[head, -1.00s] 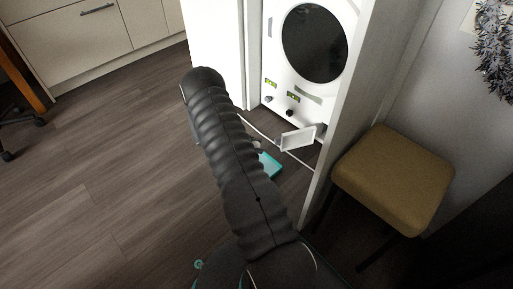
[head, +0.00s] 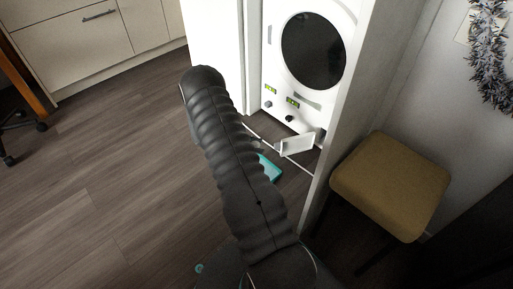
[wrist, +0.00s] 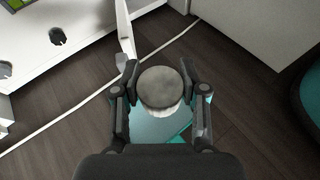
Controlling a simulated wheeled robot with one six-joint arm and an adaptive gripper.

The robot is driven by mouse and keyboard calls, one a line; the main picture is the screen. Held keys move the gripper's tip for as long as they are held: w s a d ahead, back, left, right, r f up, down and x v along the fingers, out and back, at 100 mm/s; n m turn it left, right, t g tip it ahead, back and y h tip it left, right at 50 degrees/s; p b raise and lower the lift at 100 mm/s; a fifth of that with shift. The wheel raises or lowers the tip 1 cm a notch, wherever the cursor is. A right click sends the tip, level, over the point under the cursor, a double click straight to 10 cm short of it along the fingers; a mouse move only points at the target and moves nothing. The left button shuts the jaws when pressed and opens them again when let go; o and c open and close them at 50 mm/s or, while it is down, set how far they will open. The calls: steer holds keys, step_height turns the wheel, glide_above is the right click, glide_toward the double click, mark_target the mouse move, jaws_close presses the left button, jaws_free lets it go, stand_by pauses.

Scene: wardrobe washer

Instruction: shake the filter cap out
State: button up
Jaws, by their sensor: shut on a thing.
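The filter cap (wrist: 160,92) is round, with a mottled grey face and a paler lower rim. My gripper (wrist: 162,78) is shut on it, one finger on each side, in the wrist view. A teal tray (wrist: 153,130) lies on the floor beneath the cap; its edge also shows beside my arm in the head view (head: 270,170). The small white flap (head: 298,144) at the washer's base stands open. The white washer (head: 275,88) has a dark round door.
A white panel (head: 335,110) stands right of the washer, and a mustard stool (head: 390,182) is beside it. A thin white strip (wrist: 60,125) crosses the floor by the washer. Drawers (head: 85,45) stand at the back left.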

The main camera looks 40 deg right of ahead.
step_height(320, 180, down, 6)
steer(key=b, duration=0.3)
step_height(320, 180, up, 6)
steer(key=p, duration=0.4)
steer(key=shift+r, duration=0.1)
step_height(320, 180, down, 6)
steer(key=b, duration=0.3)
steer(key=shift+b, duration=0.3)
